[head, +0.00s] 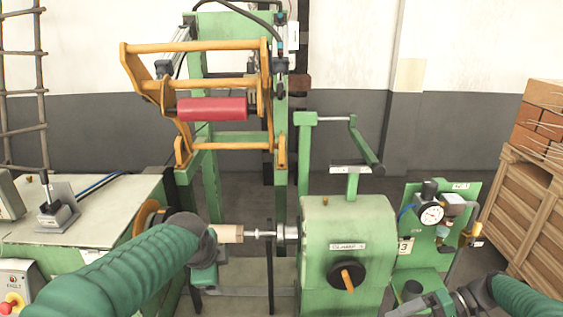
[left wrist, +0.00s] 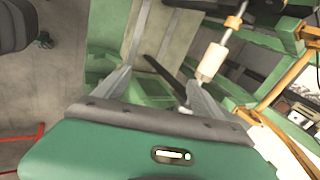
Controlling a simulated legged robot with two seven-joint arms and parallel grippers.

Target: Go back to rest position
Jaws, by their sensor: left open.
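My left arm (head: 130,268) reaches in from the lower left of the head view, and its end hides the jaws there. In the left wrist view my left gripper (left wrist: 160,80) has its two grey fingers spread apart, with nothing held between them. A beige cylinder (head: 230,233) sits on a horizontal metal shaft just beyond the arm's end. It also shows in the left wrist view (left wrist: 212,62), close by the right finger; I cannot tell whether they touch. My right gripper (head: 408,308) is partly in view at the bottom right, and its opening is unclear.
A green frame with orange arms carries a red roller (head: 212,109) behind. A workbench (head: 100,200) is at left, a gauge panel (head: 432,213) and wooden crate (head: 545,215) at right.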

